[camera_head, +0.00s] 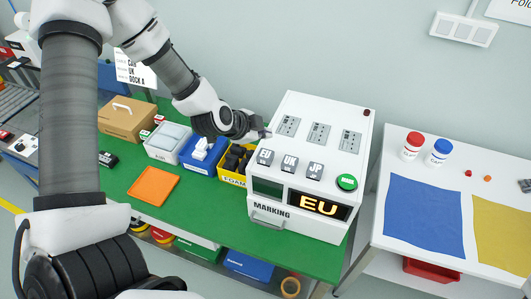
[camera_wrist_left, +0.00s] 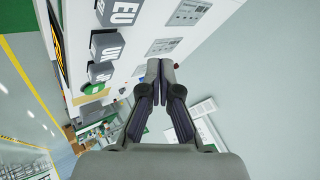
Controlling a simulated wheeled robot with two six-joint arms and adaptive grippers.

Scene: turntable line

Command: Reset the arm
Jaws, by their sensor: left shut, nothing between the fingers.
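My left arm comes in from the left in the head view. Its gripper (camera_head: 262,131) is above the table, just left of the white marking machine (camera_head: 290,228). In the left wrist view the gripper (camera_wrist_left: 160,66) is shut, with its fingertips together and nothing between them. The machine's EU key (camera_head: 265,157), UK key (camera_head: 289,164) and JP key (camera_head: 315,171) stand in a row, with a green button (camera_head: 346,182) to their right. The lit display (camera_head: 318,205) reads EU. The EU key also shows in the left wrist view (camera_wrist_left: 122,12). My right gripper is not in view.
On the green table (camera_head: 205,218) are a cardboard box (camera_head: 127,118), a grey bin (camera_head: 168,140), a blue bin (camera_head: 202,154), a yellow foam bin (camera_head: 231,177) and an orange mat (camera_head: 153,186). The right table holds red and blue capped jars, a blue cloth (camera_head: 423,212) and a yellow cloth (camera_head: 503,238).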

